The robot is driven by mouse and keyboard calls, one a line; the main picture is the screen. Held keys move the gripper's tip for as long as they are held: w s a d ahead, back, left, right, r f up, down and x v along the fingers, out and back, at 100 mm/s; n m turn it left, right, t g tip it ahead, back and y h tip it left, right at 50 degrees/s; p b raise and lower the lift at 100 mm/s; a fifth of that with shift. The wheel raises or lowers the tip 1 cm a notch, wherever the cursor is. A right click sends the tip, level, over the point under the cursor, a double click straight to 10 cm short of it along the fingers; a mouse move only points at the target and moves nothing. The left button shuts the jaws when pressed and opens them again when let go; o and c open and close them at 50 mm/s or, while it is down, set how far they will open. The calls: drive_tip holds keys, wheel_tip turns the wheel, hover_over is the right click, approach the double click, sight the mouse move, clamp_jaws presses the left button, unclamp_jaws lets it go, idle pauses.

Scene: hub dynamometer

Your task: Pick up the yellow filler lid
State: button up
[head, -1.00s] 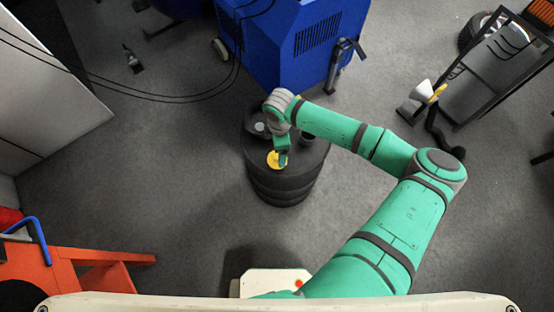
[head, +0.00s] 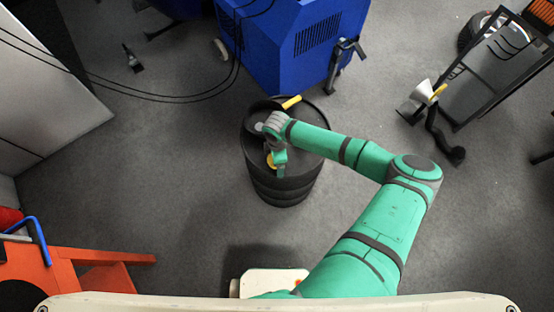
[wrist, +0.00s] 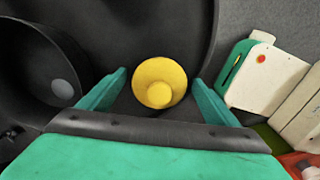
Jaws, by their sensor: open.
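The yellow filler lid (wrist: 160,82) is a round disc with a small raised knob, lying on top of the black drum (head: 302,166). In the head view only part of the lid (head: 270,160) shows beside my gripper. My gripper (wrist: 158,83) is open in the wrist view, with one green finger on each side of the lid and a gap to it. In the head view my gripper (head: 279,165) points down over the drum top. I cannot tell how far above the lid the fingertips are.
A dark round container (wrist: 35,75) stands on the drum to the left in the wrist view. A yellow handle-like piece (head: 291,102) is at the drum's far rim. A blue machine (head: 300,45) stands behind the drum. An orange frame (head: 80,265) is at the lower left.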

drive_tip(key=c, duration=1.1)
drive_tip(key=shift+c, duration=0.2)
